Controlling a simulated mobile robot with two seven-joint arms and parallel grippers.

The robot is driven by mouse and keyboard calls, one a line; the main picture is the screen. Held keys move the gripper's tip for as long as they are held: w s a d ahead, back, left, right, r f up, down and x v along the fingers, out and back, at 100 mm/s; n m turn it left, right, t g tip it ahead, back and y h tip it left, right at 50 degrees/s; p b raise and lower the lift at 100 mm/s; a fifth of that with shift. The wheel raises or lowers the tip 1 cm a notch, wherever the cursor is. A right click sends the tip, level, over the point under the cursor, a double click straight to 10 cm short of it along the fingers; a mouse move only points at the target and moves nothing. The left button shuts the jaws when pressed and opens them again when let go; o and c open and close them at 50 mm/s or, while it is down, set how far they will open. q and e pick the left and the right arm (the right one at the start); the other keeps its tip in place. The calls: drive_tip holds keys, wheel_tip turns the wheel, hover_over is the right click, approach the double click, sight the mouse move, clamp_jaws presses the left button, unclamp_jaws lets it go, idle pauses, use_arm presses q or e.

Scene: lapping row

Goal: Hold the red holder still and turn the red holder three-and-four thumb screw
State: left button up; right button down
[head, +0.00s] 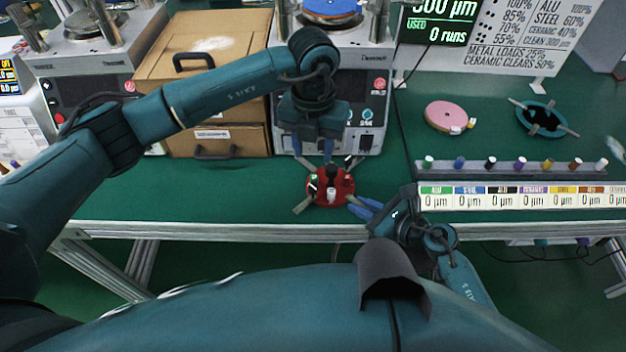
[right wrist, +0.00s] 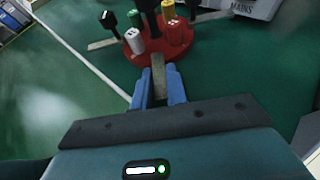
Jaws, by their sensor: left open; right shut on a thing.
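The red holder (head: 322,197) is a round red disc with grey metal arms and several knobs on top, standing on the green bench. In the right wrist view the holder (right wrist: 178,45) shows black, white, green and red knobs. My right gripper (head: 358,206) is shut on one grey arm of the holder; this arm (right wrist: 158,78) lies between its blue fingers in the right wrist view. My left gripper (head: 315,160) points down, open, just above and behind the holder's knobs. Whether it touches a knob cannot be told. I cannot read which knob is the three-and-four thumb screw.
A cardboard-coloured drawer box (head: 215,90) and a lapping machine (head: 370,100) stand behind the holder. To the right are a pink disc (head: 447,116), a teal ring holder (head: 523,116) and a rack of knobs (head: 505,167). The green bench left of the holder is clear.

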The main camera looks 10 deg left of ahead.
sight(313, 187)
use_arm(q)
wheel_tip(313, 187, down, 11)
drive_tip(key=shift+r, duration=0.15)
drive_tip(key=shift+c, duration=0.3)
clamp_jaws()
